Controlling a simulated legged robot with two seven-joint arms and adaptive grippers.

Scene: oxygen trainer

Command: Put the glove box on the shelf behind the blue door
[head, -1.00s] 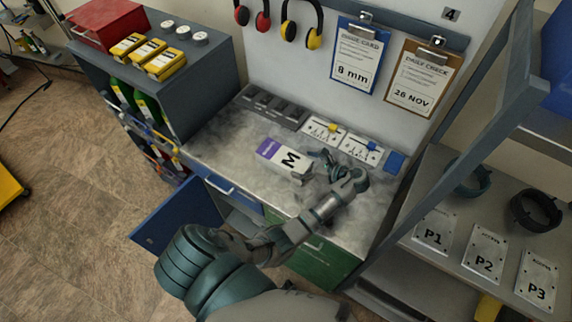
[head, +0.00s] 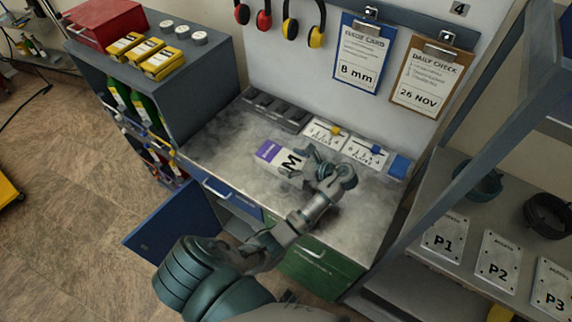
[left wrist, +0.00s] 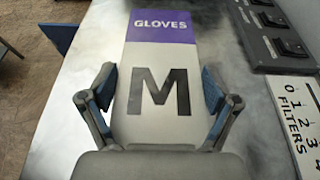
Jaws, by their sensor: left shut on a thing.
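The glove box (head: 272,154) is white with a purple end and a large M. It lies on the grey worktop (head: 222,134). My left gripper (head: 304,164) is at the right end of the box in the head view. In the left wrist view the box (left wrist: 160,55) lies between the two blue-padded fingers (left wrist: 158,92), which are shut on its sides. The blue door (head: 176,222) stands open at the cabinet's lower left, below a blue drawer (head: 232,199). My right gripper is not in view.
A green drawer (head: 318,262) is to the right below the worktop. A shelf rack with P1 to P3 plates (head: 444,238) stands at right. Floor left of the door is clear.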

